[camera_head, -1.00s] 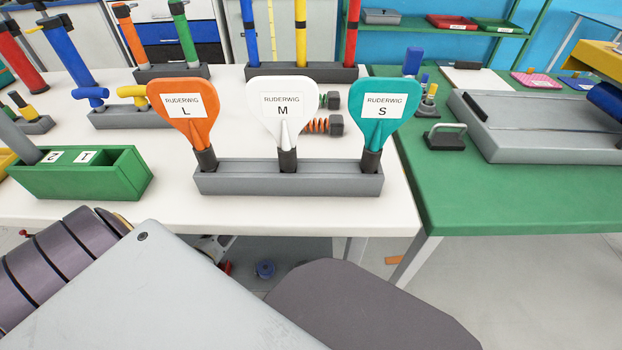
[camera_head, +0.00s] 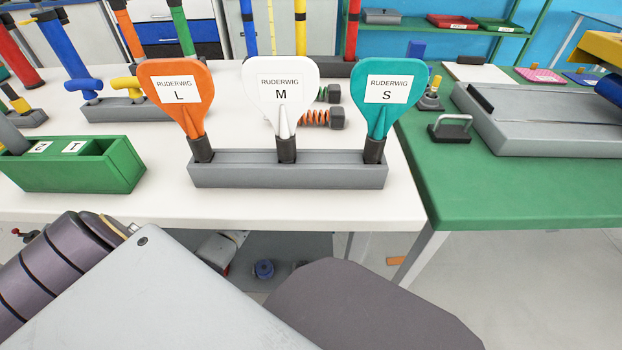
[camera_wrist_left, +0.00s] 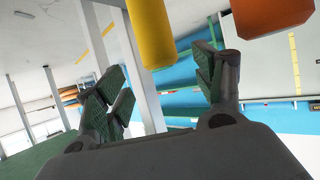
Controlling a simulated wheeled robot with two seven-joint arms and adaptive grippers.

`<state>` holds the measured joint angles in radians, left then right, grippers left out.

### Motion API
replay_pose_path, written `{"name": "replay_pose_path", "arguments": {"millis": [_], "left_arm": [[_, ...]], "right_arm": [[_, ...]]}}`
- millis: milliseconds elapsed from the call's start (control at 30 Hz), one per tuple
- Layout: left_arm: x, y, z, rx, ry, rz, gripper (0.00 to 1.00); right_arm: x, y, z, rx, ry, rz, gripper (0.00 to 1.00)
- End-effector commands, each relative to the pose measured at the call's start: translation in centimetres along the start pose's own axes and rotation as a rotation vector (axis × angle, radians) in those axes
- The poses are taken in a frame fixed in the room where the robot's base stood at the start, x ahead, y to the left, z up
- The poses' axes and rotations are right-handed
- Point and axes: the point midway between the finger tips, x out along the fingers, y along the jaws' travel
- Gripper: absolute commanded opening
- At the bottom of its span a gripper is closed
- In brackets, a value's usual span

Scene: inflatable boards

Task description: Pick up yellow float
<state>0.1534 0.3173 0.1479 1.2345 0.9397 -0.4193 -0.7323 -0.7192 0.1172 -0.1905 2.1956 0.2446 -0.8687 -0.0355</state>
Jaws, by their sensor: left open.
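A yellow cylinder (camera_wrist_left: 150,32), which may be the yellow float, hangs into the left wrist view from the top edge. Its rounded lower end shows and its upper part is cut off. My left gripper (camera_wrist_left: 160,85) is open, with its two dark fingers spread and nothing held between them. In the head view the left gripper is out of sight, and I see no certain yellow float there. My right gripper is in neither view.
An orange cylinder (camera_wrist_left: 272,14) is beside the yellow one. A white table (camera_head: 300,205) bears a grey rack (camera_head: 290,175) with orange, white and teal paddles, and a green box (camera_head: 75,170). A green table (camera_head: 520,205) adjoins at right, with floor in front.

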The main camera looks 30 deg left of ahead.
Motion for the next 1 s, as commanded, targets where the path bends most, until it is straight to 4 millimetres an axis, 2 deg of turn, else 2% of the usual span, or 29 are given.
{"name": "replay_pose_path", "arguments": {"millis": [200,667,1000], "left_arm": [[0.9,0.1,0.0,-0.001,-0.001,0.001,0.69],[1.1,0.0,0.0,-0.001,0.0,0.001,0.69],[3.2,-0.1,-0.1,-0.003,0.001,0.001,0.69]], "right_arm": [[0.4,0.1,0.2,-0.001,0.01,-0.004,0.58],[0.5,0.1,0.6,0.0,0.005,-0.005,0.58],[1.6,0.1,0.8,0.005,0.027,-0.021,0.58]]}}
